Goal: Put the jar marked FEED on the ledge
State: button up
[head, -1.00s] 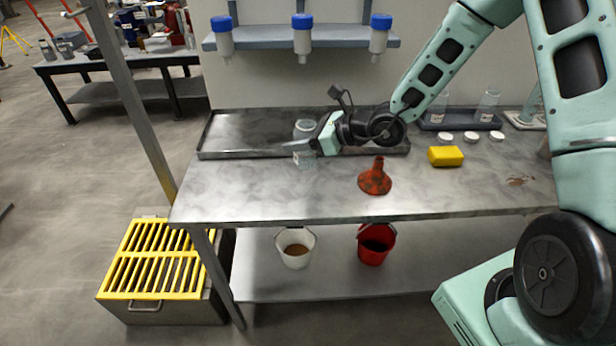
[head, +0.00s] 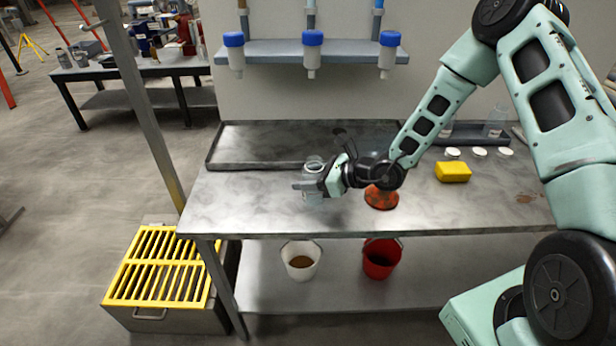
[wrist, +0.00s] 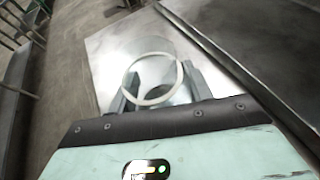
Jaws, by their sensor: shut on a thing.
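A clear glass jar (head: 313,167) with an open, round mouth is between the fingers of my gripper (head: 307,187), over the left half of the steel bench. The jar also shows in the wrist view (wrist: 153,78), its pale rim between my two fingers (wrist: 155,92). My gripper is shut on it from the right side. No lettering on the jar can be read, and I cannot tell how far its base is above the bench. A grey wall ledge (head: 345,50) runs above the back of the bench, with several blue-capped bottles along it.
A shallow steel tray (head: 225,163) lies at the bench's back left. An orange funnel (head: 381,199) stands close to my gripper, partly behind my wrist. A yellow block (head: 453,172), white lids (head: 480,152) and another glass jar (head: 496,122) are at the right. The front left bench top is clear.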

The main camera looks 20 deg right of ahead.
jog(key=o, duration=1.1)
jog(key=shift+d+r, duration=0.1)
jog(key=shift+r, duration=0.05)
jog(key=b+v, duration=0.2)
jog(key=v, duration=0.9)
jog(key=s+a+r+n+g, duration=0.3)
jog(key=s+a+n+g, duration=0.3)
jog(key=s+a+n, duration=0.25)
jog(key=s+a+r+n+g, duration=0.45)
jog(key=s+a+n, duration=0.25)
jog(key=s+n, duration=0.2)
jog(key=s+d+r+n+t+h, duration=0.2)
jog(key=s+n+h, duration=0.7)
jog(key=n, duration=0.7)
jog(key=shift+s+r+h, duration=0.25)
jog(key=shift+r+h, duration=0.05)
jog(key=shift+r, duration=0.35)
